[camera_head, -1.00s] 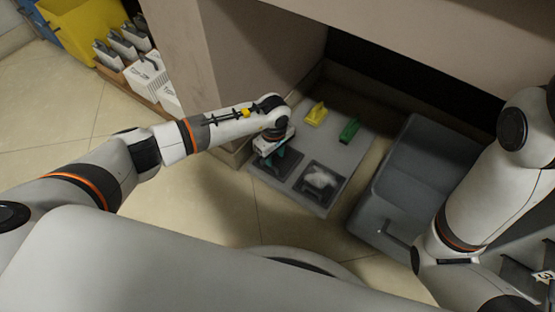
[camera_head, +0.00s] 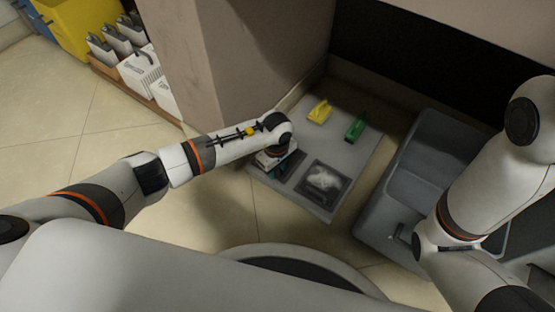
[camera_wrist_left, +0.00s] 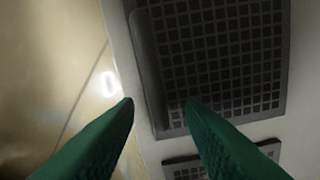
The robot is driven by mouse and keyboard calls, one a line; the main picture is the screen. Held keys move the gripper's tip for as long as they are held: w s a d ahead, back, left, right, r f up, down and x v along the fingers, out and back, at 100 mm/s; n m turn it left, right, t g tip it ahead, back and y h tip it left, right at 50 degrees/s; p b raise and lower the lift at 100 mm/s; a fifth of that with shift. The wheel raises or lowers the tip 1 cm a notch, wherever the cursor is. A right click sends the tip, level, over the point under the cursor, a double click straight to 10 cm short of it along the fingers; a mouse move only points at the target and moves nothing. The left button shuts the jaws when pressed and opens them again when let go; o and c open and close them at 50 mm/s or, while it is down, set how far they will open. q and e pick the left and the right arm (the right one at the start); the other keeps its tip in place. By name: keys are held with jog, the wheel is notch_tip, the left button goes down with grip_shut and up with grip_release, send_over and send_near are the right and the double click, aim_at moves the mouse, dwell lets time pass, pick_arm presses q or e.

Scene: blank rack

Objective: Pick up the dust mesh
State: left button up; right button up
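The dust mesh appears to be the dark square grid panel (camera_wrist_left: 225,55) with a raised bar along its left edge, filling the upper middle of the left wrist view. In the head view it is the dark panel (camera_head: 290,172) on the left of the grey board, partly hidden by my left gripper (camera_head: 273,166). The tips appear on either side of the raised bar's lower end; contact cannot be told. My right gripper is not visible.
The grey board (camera_head: 345,155) also carries a second dark panel with a whitish item (camera_head: 322,180), a yellow block (camera_head: 320,111) and a green block (camera_head: 356,127). A grey bin (camera_head: 425,160) stands at its right. A wall corner (camera_head: 240,60) rises close behind my left arm.

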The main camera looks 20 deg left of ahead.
pick_arm(q)
grip_shut()
jog(key=shift+r, duration=0.15)
